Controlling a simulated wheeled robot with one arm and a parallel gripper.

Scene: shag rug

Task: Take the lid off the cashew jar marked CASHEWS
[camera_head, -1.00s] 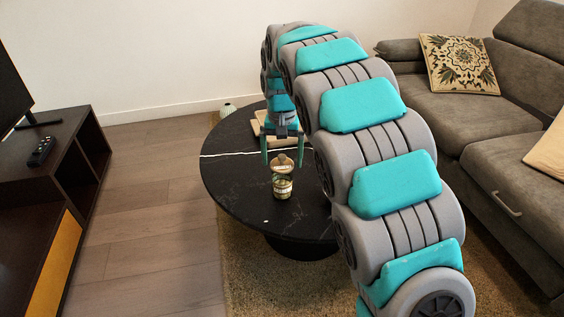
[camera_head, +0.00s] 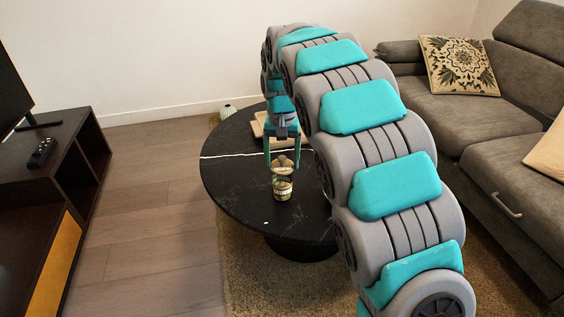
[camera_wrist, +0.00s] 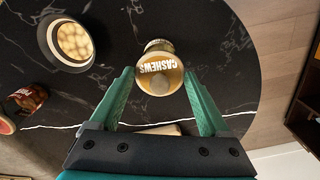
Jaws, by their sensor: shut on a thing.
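The cashew jar (camera_head: 282,187) stands upright on the round black table (camera_head: 235,185), with a dark greenish label around its body. Its round tan lid (camera_wrist: 160,78) reads CASHEWS in the wrist view and has a small round knob. The lid also shows above the jar body in the head view (camera_head: 284,161). My gripper (camera_wrist: 160,76) reaches down from above, with its two teal fingers shut on the lid from both sides. I cannot tell whether the lid touches the jar's rim. The lid hides most of the jar in the wrist view.
A light tray (camera_head: 259,124) lies behind my gripper. The table's left side is clear. A grey sofa (camera_head: 450,110) stands at right.

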